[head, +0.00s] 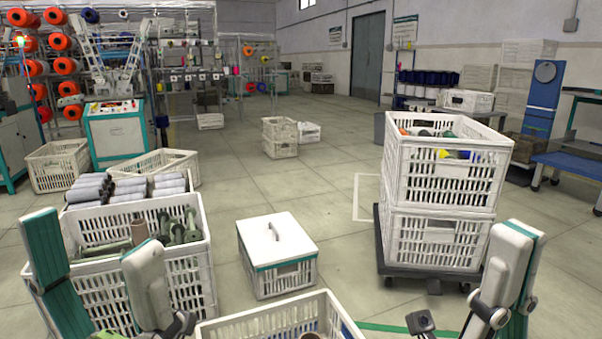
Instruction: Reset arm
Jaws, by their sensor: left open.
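My left arm, white and green, comes in at the lower left, in front of a white crate (180,268). Its dark gripper (178,325) shows only in part at the bottom edge; it is open, with nothing seen in it. My right arm, white with green edging, is folded at the lower right. Its dark gripper (424,322) shows in part at the bottom edge, in front of a wheeled dolly. Its lower parts are cut off, so I cannot tell whether it is open or shut.
The left crate holds bobbins, with grey rolls (125,190) behind. A lidded white box (277,252) stands mid-floor. An open crate (290,312) is at the bottom. Two stacked crates (440,190) stand on the dolly (430,271). The floor beyond is mostly clear.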

